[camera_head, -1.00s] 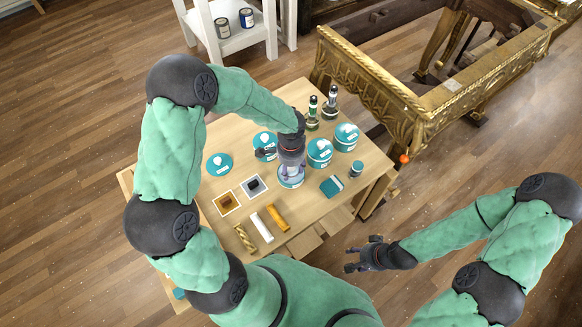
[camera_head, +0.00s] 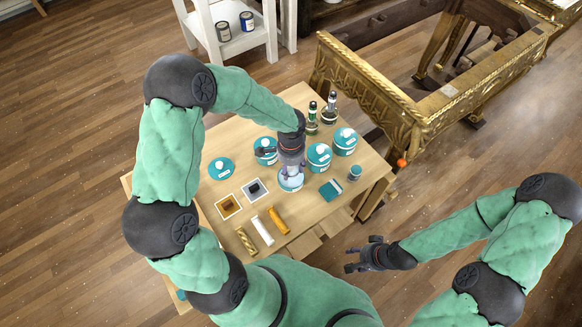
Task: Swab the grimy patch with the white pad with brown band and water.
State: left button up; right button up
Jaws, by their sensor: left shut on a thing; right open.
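My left gripper (camera_head: 290,170) is shut, pointing down right over an open jar (camera_head: 291,184) near the middle of the wooden table (camera_head: 325,213). Its fingertips are at or inside the jar's mouth; what it grips is hidden and I cannot make it out. I cannot pick out the white pad with brown band. No label shows which jar holds water. My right gripper (camera_head: 364,255) is open and empty, off the table's near right side. The gilt console (camera_head: 400,110) stands behind; I cannot make out a grimy patch on it.
Teal-lidded jars (camera_head: 320,157) and two dark bottles (camera_head: 330,109) stand around the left gripper. Two square samples (camera_head: 228,206), white (camera_head: 262,230), orange (camera_head: 279,220) and gold rolls (camera_head: 246,241) lie in front. A teal block (camera_head: 331,189) lies to the right. A white shelf (camera_head: 237,40) stands behind.

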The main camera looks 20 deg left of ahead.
pick_arm(q)
jog(key=shift+r+p, duration=1.3)
jog(key=shift+r, duration=0.6)
jog(key=shift+s+f, duration=0.1)
jog(key=shift+f, duration=0.05)
